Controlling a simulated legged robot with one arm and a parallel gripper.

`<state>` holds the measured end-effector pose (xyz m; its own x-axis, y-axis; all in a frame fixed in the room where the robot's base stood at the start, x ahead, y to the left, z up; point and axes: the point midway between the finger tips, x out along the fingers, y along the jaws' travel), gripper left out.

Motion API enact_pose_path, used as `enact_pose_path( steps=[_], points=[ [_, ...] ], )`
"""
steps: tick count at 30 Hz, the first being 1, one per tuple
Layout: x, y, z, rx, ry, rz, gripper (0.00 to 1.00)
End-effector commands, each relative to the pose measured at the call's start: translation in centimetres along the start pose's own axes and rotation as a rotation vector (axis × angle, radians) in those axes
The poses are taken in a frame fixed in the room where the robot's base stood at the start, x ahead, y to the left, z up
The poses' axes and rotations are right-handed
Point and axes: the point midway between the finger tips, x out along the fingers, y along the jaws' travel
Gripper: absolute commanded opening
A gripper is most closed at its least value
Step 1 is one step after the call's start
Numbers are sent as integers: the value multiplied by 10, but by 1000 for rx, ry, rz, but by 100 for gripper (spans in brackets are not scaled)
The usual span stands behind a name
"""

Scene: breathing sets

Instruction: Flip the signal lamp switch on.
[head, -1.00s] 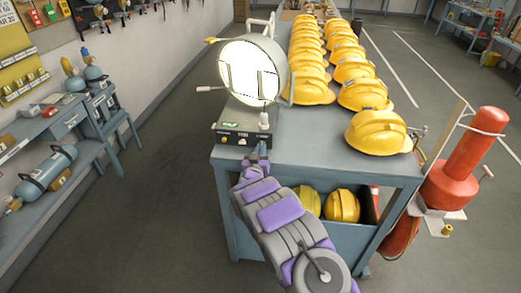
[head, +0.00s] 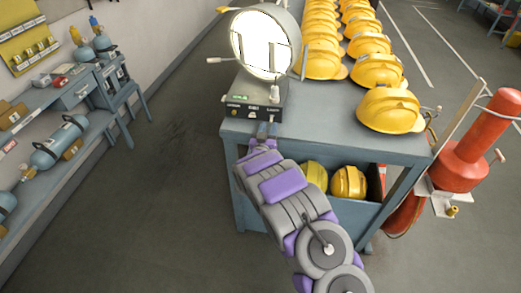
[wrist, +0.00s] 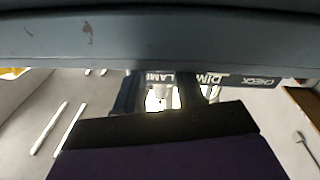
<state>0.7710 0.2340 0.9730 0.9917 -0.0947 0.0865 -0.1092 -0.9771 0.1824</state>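The signal lamp (head: 264,44) stands on the near left corner of a grey-blue table, with a round, bright white face. Its dark base box (head: 252,99) has a small green patch and a labelled front. My gripper (head: 267,130) is just in front of the base's lower front, near the table edge. In the wrist view, upside-down labels reading LAMP, DIM and CHECK show on the panel (wrist: 262,82). The two dark fingers (wrist: 163,95) are apart with an empty gap between them, close to the LAMP label. The switch itself is not clearly visible; contact cannot be told.
Rows of yellow helmets (head: 388,110) cover the table (head: 325,150) right of the lamp. More helmets sit on its lower shelf. A red cylinder on a stand (head: 470,150) is at the right. A workbench (head: 85,110) lines the left wall. The floor between is clear.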

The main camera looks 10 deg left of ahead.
Motion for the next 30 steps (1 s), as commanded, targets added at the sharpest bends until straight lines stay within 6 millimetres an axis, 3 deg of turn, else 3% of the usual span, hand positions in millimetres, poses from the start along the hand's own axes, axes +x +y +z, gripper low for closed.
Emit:
enact_pose_path(
  steps=[18, 24, 30],
  points=[
    [-121, -3, -1, -1, 1, -4, 38],
    [-142, -2, 0, 0, 2, -2, 38],
    [-147, -2, 0, 1, 2, -1, 38]
  ],
)
